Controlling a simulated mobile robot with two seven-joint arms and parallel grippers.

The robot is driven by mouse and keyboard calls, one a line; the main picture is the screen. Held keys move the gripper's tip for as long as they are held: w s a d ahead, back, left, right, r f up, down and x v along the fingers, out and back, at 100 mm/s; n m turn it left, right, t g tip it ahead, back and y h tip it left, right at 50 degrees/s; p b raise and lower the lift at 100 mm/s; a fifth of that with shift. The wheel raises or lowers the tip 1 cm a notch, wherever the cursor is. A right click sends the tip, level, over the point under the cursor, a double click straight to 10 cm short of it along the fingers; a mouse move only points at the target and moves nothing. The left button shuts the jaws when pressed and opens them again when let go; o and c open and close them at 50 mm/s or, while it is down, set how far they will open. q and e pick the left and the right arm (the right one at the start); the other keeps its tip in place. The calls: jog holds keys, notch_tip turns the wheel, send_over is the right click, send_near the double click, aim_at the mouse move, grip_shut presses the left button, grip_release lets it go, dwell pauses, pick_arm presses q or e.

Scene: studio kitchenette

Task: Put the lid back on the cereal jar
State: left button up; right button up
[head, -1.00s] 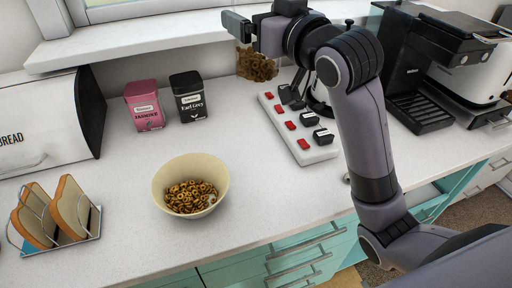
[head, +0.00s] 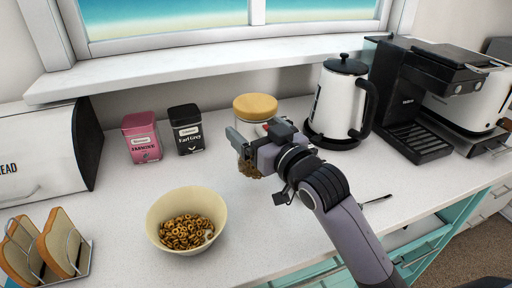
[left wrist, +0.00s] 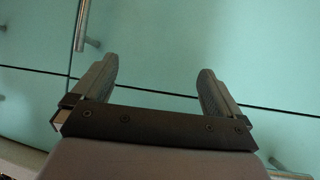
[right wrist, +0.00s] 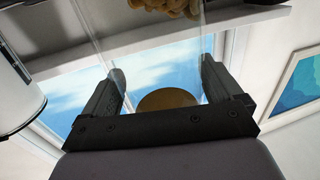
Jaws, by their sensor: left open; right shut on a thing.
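The cereal jar (head: 247,170) is clear glass with brown rings low inside. It also shows in the right wrist view (right wrist: 158,55), with cereal at the picture's top. My right gripper (head: 243,143) is shut on the jar's side and hides part of it. The round wooden lid (head: 255,105) appears at the jar's top in the head view; it shows between the fingers in the right wrist view (right wrist: 167,99). I cannot tell whether it is fully seated. My left gripper (left wrist: 158,80) is open and empty before the turquoise cabinet fronts, outside the head view.
A cream bowl of cereal (head: 160,222) stands front left of the jar. Two tins, pink (head: 141,140) and black (head: 186,132), stand behind it. A toast rack (head: 80,262) is at the left. A kettle (head: 335,105) and coffee machine (head: 405,105) stand right. Counter between tins and bowl is clear.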

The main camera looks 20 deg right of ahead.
jog(key=shift+r, duration=0.15)
jog(key=shift+f, duration=2.15)
jog(key=shift+f, duration=0.1)
jog(key=o, duration=1.2)
jog(key=shift+f, duration=0.1)
jog(key=shift+c, duration=0.2)
jog(key=shift+s, duration=0.15)
jog(key=b+v, duration=0.1)
jog(key=v, duration=1)
jog(key=shift+s, duration=0.4)
jog(key=shift+d, duration=0.1)
